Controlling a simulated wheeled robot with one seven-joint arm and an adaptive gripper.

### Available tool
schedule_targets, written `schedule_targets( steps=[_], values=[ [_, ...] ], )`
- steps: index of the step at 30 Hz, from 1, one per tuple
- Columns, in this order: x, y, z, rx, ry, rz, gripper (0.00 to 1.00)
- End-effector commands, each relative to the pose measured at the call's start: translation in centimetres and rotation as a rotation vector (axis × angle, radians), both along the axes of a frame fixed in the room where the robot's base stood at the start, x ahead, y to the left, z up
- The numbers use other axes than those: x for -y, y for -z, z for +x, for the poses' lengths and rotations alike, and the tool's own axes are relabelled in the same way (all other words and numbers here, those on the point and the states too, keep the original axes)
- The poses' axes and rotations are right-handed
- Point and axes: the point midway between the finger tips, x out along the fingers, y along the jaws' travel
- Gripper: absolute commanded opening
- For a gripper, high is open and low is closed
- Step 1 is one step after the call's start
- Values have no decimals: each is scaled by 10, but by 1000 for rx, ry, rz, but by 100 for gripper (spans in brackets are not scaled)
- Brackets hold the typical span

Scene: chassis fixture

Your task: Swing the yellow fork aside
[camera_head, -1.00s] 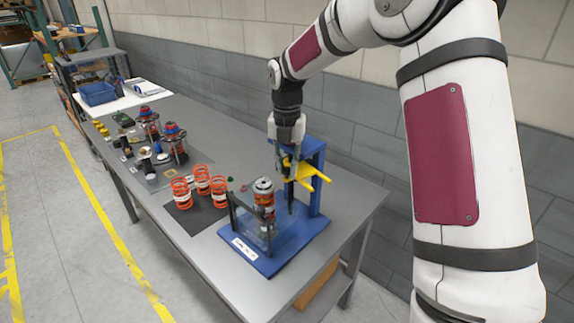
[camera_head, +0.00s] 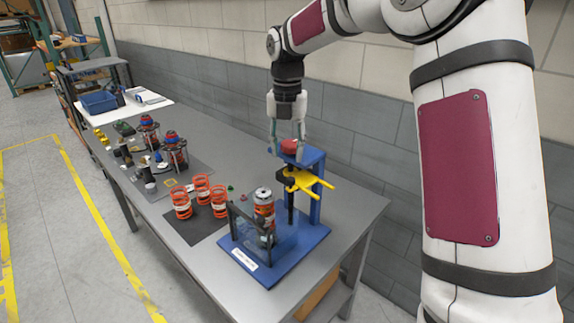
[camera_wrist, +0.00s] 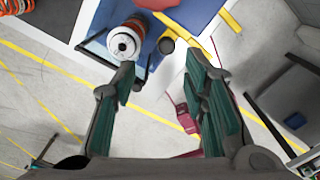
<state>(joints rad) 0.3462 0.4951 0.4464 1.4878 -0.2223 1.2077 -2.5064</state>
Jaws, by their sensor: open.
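The yellow fork (camera_head: 305,182) sticks out to the right from the blue stand (camera_head: 316,200), with its prongs pointing right. Part of a yellow piece, likely the fork, shows at the top of the wrist view (camera_wrist: 230,21). My gripper (camera_head: 287,143) points down above the stand, with its fingers apart around the height of the red knob (camera_head: 290,147). It is above the fork and apart from it. In the wrist view the two green-padded fingers (camera_wrist: 162,75) are spread with nothing between them.
An orange spring unit (camera_head: 263,209) stands in a clear-walled frame on the blue base (camera_head: 292,255). Several orange springs (camera_head: 202,188) stand on a dark mat to the left. The wall is close behind the stand. The grey table (camera_head: 350,208) is bare at right.

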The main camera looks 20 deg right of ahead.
Motion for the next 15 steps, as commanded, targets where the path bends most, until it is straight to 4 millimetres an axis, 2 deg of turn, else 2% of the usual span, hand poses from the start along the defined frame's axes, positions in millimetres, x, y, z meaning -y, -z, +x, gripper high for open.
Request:
schedule_targets(
  steps=[3, 6, 15],
  values=[
    [0, -21, 1, 4, 0, 0, 40],
    [0, -31, 1, 3, 0, 1, 40],
    [0, -40, 0, 0, -1, 1, 40]
  ],
)
